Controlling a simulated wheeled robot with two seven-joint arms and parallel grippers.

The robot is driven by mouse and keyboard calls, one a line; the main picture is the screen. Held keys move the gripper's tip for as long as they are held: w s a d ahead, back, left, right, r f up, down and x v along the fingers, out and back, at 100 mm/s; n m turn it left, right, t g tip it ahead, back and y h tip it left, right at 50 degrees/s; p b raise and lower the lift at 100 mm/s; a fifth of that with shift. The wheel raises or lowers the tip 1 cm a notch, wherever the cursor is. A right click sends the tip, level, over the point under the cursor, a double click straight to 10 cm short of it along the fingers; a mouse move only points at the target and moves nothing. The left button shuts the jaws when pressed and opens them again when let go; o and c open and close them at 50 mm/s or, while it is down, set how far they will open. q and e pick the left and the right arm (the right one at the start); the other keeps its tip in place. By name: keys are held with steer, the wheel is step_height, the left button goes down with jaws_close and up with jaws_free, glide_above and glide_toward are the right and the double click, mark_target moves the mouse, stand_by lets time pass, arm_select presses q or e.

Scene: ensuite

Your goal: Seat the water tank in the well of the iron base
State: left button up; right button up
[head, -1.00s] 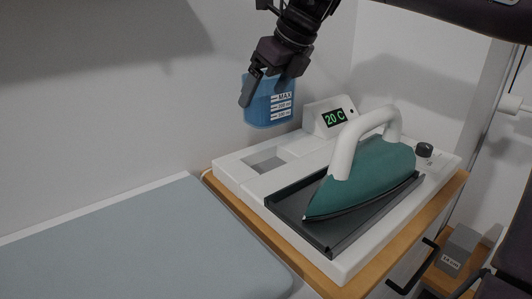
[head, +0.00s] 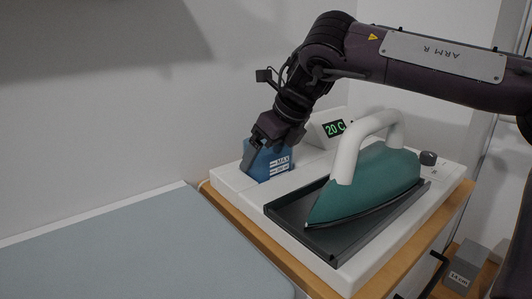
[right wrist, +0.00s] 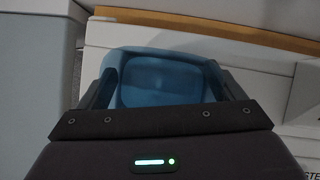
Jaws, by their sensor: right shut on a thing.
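The blue water tank (head: 268,163) with white MAX markings stands upright at the left end of the white iron base (head: 236,184), where the well was seen earlier. Its lower part is hidden from sight, so it sits at least partly down in the well; I cannot tell whether it touches the bottom. My right gripper (head: 268,143) is shut on the tank's top from above. In the right wrist view the tank (right wrist: 160,80) lies between the two fingers (right wrist: 166,95). My left gripper is not in view.
A teal iron (head: 368,185) with a white handle rests on the dark tray (head: 290,212) right of the tank. The display (head: 334,128) reading 20 C stands behind. A grey-blue board (head: 140,245) lies at left. A grey labelled block (head: 465,270) is low at right.

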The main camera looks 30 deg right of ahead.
steer(key=o, duration=1)
steer(key=shift+f, duration=0.1)
steer(key=shift+c, duration=0.2)
steer(key=shift+r, duration=0.25)
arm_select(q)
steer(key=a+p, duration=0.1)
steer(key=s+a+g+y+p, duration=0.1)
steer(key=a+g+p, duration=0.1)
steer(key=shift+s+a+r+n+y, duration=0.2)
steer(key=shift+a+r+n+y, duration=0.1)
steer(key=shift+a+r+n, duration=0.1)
arm_select(e)
steer(key=v, duration=1.1)
steer(key=shift+s+r, duration=0.2)
steer(key=shift+r, duration=0.15)
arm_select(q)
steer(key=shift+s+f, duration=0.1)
arm_select(e)
steer(key=shift+d, duration=0.1)
